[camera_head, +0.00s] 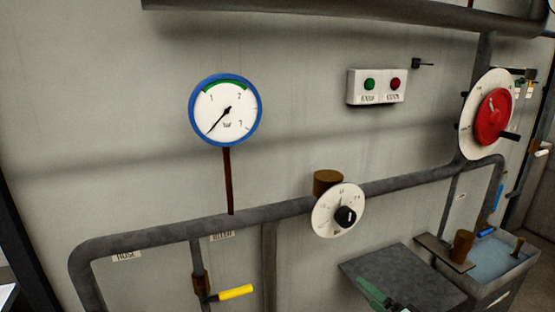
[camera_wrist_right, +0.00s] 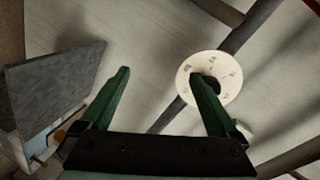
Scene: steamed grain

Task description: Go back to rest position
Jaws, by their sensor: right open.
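My right gripper (camera_head: 385,297) shows at the bottom edge of the head view, in front of a grey lid or panel. Only its green finger and a dark part show there. In the right wrist view its two green fingers (camera_wrist_right: 158,77) stand wide apart with nothing between them. A white dial with a black knob (camera_head: 345,216) sits on the grey pipe, up and left of the gripper in the head view. The dial (camera_wrist_right: 190,68) shows partly behind the right finger in the wrist view. My left gripper is not in view.
A grey panel (camera_head: 387,262) and an open basin (camera_head: 505,260) stand at lower right. On the wall are a blue-rimmed gauge (camera_head: 226,110), a two-button box (camera_head: 377,87) and a red wheel (camera_head: 494,116). A yellow-handled valve (camera_head: 235,293) hangs under the pipe (camera_head: 160,235).

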